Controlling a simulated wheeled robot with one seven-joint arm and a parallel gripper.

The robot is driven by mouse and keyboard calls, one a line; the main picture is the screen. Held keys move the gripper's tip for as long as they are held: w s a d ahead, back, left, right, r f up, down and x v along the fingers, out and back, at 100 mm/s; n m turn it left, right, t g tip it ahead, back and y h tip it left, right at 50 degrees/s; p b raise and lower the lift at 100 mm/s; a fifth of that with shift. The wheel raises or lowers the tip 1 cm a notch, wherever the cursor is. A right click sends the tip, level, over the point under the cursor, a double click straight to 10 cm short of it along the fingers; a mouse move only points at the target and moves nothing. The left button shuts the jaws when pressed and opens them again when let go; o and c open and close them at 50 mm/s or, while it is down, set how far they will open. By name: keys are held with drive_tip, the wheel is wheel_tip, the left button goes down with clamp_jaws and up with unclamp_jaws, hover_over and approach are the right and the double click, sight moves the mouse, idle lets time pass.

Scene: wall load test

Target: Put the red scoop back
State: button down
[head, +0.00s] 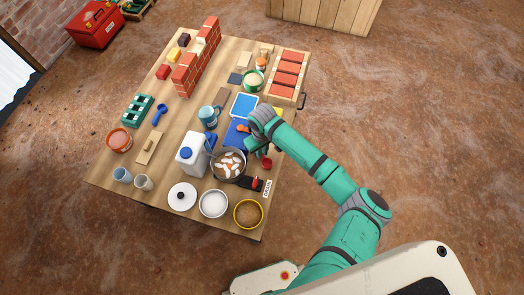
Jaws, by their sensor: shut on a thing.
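The red scoop (266,163) shows as a small red piece at the right edge of the table, just below my gripper. My gripper (258,151) is over the table's right side, shut on the red scoop. My own wrist and fingers hide most of the scoop's handle. The scoop appears to be beside the pan and apart from it. A yellow-rimmed bowl of brown grains (248,213) stands at the near right corner. A white bowl of white powder (213,204) stands left of it.
A pan with pale pieces (228,164) sits on a dark burner near a white jug (191,155). A brick wall (196,58), a blue tray (244,106), a blue scoop (160,113) and a crate of bricks (301,58) stand farther back. Floor right of the table is clear.

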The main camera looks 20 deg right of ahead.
drive_tip(key=c, duration=1.3)
unclamp_jaws()
drive_tip(key=shift+o, duration=0.2)
wheel_tip(320, 180, up, 7)
idle(0.5)
idle(0.5)
